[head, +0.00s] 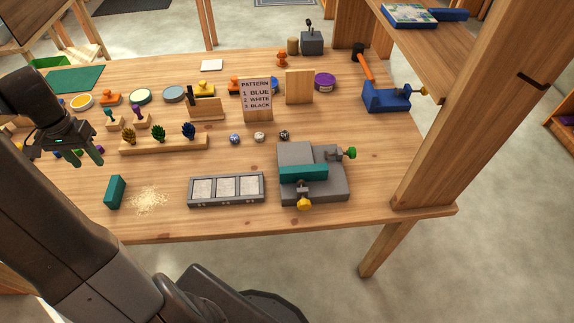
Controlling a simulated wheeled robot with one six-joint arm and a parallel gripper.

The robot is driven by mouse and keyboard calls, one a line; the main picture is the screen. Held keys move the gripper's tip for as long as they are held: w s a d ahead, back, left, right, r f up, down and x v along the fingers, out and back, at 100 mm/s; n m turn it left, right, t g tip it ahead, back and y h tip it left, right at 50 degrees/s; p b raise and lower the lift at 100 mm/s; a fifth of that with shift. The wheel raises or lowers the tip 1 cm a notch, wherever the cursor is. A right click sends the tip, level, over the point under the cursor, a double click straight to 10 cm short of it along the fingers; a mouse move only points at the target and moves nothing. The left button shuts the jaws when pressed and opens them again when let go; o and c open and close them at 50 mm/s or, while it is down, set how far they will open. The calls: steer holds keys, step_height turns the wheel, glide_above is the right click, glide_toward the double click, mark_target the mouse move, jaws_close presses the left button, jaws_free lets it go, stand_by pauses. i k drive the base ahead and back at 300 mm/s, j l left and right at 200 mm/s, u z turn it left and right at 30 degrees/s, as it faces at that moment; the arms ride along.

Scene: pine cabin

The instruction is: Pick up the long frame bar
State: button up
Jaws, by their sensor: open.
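Two teal bars are in the head view. One teal bar (115,192) lies loose near the table's front left, beside a small pile of sawdust. The other teal bar (303,172) lies across the grey clamping fixture (325,187) at the front right. I cannot tell for sure from this view which is the long frame bar. My gripper (82,154) is open at the left, above the table. It is up and to the left of the loose teal bar and apart from it. My gripper hides part of the small items behind it.
A grey three-slot tray (226,202) stands between the sawdust (149,201) and the fixture. A wooden rack (164,143) with coloured pieces stands behind. A pattern sign (256,101) and a blue vise (386,98) are farther back. A wooden post (480,105) rises at the right.

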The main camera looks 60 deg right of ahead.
mark_target(313, 172)
steer(key=k+l, duration=0.5)
steer(key=k+l+z, duration=0.1)
steer(key=k+l, duration=0.4)
steer(key=l, duration=0.15)
